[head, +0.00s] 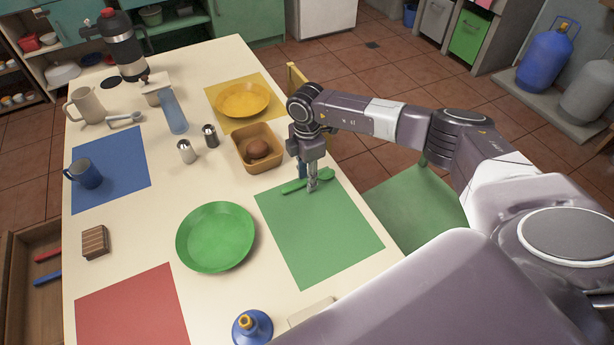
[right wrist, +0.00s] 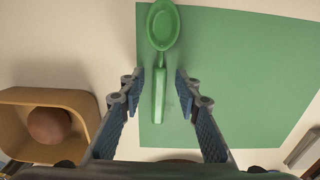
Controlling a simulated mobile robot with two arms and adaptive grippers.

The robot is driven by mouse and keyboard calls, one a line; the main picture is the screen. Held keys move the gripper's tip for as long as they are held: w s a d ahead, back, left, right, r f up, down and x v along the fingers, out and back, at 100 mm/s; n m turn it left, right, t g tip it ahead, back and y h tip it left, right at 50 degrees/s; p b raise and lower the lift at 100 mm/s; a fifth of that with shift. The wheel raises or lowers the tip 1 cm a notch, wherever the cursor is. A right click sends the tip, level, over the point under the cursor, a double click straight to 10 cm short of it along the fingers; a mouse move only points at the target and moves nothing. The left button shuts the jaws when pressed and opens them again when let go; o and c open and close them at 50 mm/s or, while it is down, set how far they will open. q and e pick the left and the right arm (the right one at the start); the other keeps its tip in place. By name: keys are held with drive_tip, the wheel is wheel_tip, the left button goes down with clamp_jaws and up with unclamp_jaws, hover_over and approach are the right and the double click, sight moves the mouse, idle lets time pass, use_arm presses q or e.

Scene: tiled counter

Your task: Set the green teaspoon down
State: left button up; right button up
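The green teaspoon (head: 294,187) lies along the far edge of the green mat (head: 322,240). In the right wrist view the teaspoon (right wrist: 164,28) has its bowl at the top and its handle pointing down toward my gripper, close to the mat's left edge. My right gripper (head: 312,188) points down over the teaspoon. In the right wrist view my right gripper (right wrist: 160,76) has its fingers apart, one on each side of the handle, with gaps showing on both sides. My left gripper is not in view.
A wooden bowl (head: 243,141) with a brown round item (head: 256,148) stands beside my right gripper. A green plate (head: 215,237) lies left of the mat, and a yellow plate (head: 242,99) farther back. Two shakers (head: 187,152) stand nearby.

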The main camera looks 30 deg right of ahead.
wheel_tip(320, 180, up, 12)
drive_tip(key=b, duration=0.1)
drive_tip(key=shift+b, duration=0.3)
idle(0.4)
